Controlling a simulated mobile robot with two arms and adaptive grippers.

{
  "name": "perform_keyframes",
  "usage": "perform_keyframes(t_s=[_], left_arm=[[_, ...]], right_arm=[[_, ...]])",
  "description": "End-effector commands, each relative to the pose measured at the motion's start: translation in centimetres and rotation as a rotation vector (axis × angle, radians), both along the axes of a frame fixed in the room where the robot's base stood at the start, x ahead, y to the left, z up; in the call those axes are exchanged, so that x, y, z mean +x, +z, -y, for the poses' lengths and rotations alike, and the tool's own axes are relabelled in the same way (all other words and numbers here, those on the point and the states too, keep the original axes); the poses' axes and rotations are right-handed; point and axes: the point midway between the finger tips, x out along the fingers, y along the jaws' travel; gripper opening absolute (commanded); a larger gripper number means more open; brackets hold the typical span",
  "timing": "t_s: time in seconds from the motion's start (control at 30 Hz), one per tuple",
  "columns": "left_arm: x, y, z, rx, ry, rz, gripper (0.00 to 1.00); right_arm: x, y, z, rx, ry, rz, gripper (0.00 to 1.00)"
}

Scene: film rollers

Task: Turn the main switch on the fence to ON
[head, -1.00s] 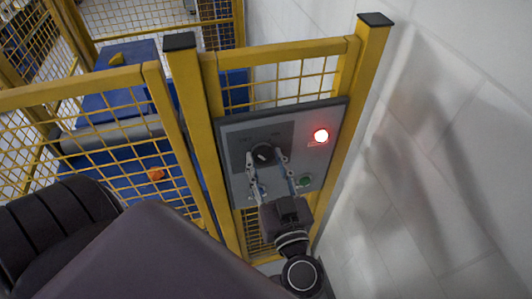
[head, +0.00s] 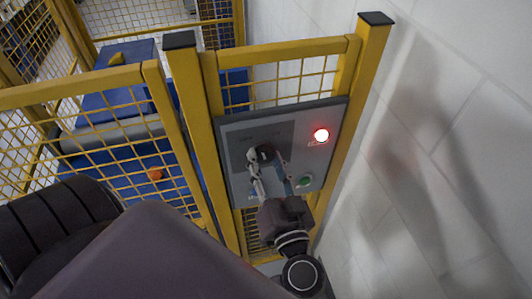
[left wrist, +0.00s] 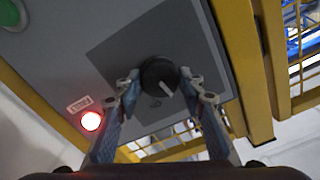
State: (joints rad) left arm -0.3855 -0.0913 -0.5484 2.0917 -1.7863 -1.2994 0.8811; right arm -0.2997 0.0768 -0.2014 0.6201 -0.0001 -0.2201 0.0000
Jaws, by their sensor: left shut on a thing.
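The main switch is a round black knob (head: 265,152) with a white pointer mark, on a dark square plate of the grey panel (head: 236,182) on the yellow fence. My left gripper (head: 267,156) reaches up from below and is shut on the knob, one finger on each side. The left wrist view shows the knob (left wrist: 158,74) between the two fingertips (left wrist: 160,84), its white mark slanted. In the head view the fingers partly cover the knob, and I cannot read the position labels. My right gripper is not in view.
A lit red lamp (head: 321,135) and a green button (head: 305,180) are on the same panel. Yellow posts (head: 190,110) flank the panel. A pale wall (head: 430,150) stands close on the right. Behind the mesh are blue surfaces and an orange object (head: 155,174).

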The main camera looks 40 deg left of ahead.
Motion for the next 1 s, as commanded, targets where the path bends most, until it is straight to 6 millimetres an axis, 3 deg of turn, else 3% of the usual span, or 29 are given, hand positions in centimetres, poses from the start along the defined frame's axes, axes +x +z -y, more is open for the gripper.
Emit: perform_keyframes(t_s=[0.6,1.0], left_arm=[[0.0,0.2,0.0,0.369,0.000,-0.433,0.12],[0.1,0.0,0.1,0.513,-0.002,-0.601,0.12]], right_arm=[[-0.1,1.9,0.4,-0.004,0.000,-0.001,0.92],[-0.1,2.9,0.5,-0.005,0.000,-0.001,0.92]])
